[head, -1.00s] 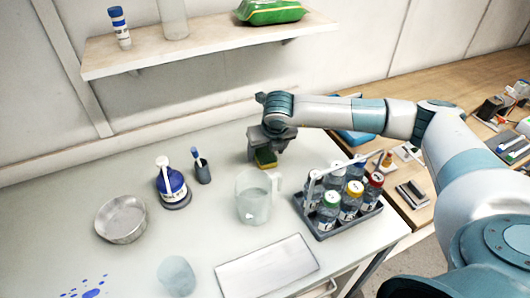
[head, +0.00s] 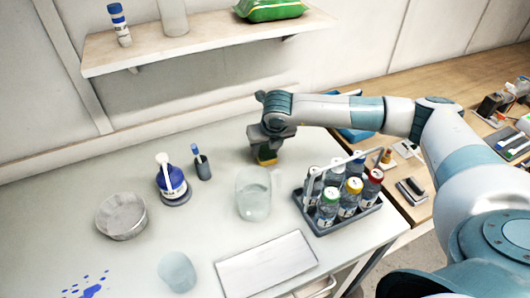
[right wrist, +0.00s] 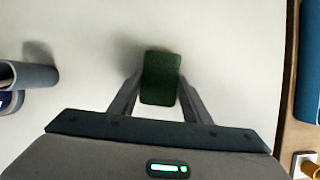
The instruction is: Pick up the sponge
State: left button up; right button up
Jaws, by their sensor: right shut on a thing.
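The sponge (head: 266,154), yellow with a dark green side, is at the back of the white table, below my right gripper (head: 268,146). In the right wrist view the green face of the sponge (right wrist: 161,78) sits between the two fingers of my right gripper (right wrist: 160,92). The gripper is shut on it. A shadow lies beside the sponge on the table; I cannot tell whether it is touching the surface. My left gripper is in neither view.
A clear beaker (head: 253,196) stands just in front of the sponge. A bottle rack (head: 322,229) is to its right. A dark cup with a brush (head: 202,167), a blue bottle (head: 172,182) and a metal bowl (head: 121,217) are to the left. A shelf (head: 205,40) hangs above.

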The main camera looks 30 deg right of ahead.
aim_at(266, 152)
jog(key=shift+r+b, duration=0.3)
jog(key=shift+r, duration=0.15)
notch_tip(266, 152, up, 9)
jog(key=b, duration=0.3)
jog(key=o, duration=0.4)
jog(key=c, duration=0.4)
